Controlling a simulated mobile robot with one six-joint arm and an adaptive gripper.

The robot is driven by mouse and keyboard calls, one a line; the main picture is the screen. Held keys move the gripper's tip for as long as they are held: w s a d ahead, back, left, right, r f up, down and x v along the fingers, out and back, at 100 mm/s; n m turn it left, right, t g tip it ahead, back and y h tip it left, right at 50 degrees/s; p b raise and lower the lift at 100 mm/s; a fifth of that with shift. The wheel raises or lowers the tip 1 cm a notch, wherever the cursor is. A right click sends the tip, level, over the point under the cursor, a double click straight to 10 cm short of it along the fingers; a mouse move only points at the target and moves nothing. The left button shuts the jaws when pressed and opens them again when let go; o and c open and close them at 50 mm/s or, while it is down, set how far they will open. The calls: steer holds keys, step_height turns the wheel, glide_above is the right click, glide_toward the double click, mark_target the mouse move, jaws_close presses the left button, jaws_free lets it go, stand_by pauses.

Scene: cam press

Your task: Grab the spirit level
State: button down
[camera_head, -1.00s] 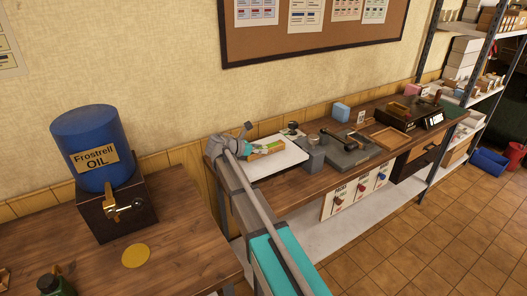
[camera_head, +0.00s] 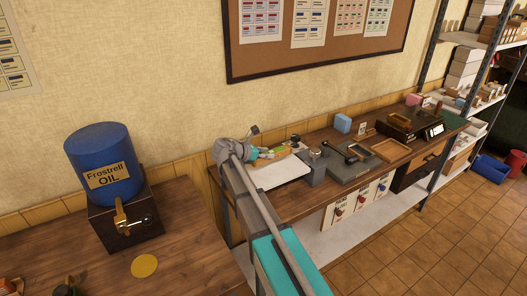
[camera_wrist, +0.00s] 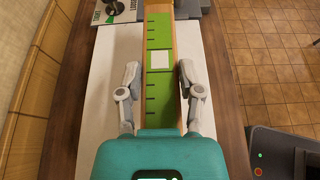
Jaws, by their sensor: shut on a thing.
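The spirit level (camera_wrist: 160,95) is a long orange-wood bar with a green face, black tick marks and a white square. In the wrist view it runs straight up the middle, between the two grey fingers of my gripper (camera_wrist: 160,78). My gripper is shut on it, one finger on each side. In the head view the level (camera_head: 277,154) shows at the white board (camera_head: 288,174), with my gripper (camera_head: 258,153) at its near left end. My gripper's teal body hides the level's near end. I cannot tell whether the level touches the board.
A grey press block (camera_head: 345,165), a wooden tray (camera_head: 390,150) and a dark box (camera_head: 405,122) stand right of the board on the bench. A blue oil drum (camera_head: 100,160) stands on the left table. The wall is close behind the bench.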

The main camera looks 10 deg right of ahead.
steer(key=s+d+r+p, duration=0.3)
steer(key=s+r+p, duration=0.3)
steer(key=s, duration=0.5)
steer(key=shift+r, duration=0.5)
steer(key=shift+a, duration=0.1)
